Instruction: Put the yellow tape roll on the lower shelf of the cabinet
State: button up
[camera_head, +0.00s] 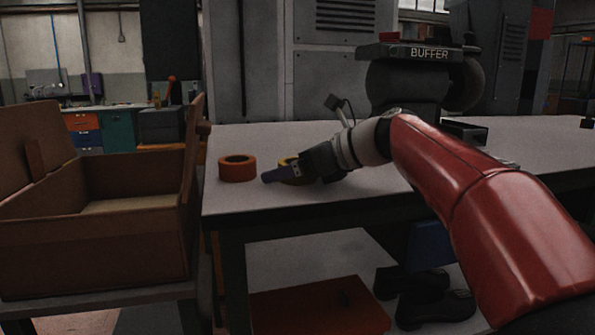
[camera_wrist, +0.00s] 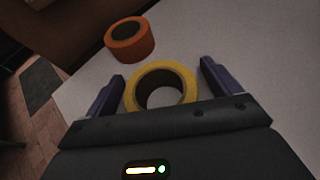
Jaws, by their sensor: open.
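The yellow tape roll (camera_wrist: 165,72) lies flat on the grey table. In the wrist view it sits between the two fingers of my gripper (camera_wrist: 160,85), with a gap on each side. My gripper is open and low over the table. In the head view the gripper (camera_head: 281,172) covers most of the yellow tape roll (camera_head: 287,161), and only a bit of its rim shows. I cannot pick out a cabinet with a lower shelf for certain in these views.
An orange tape roll (camera_head: 238,173) lies on the table (camera_head: 270,138), left of my gripper. An open brown box (camera_head: 95,245) stands left of the table. A buffer machine (camera_head: 415,75) stands at the back. A shelf under the table holds black shoes (camera_head: 435,305) and a red-brown box (camera_head: 320,312).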

jog(key=c, duration=1.1)
jog(key=shift+c, duration=0.2)
jog(key=shift+r, duration=0.15)
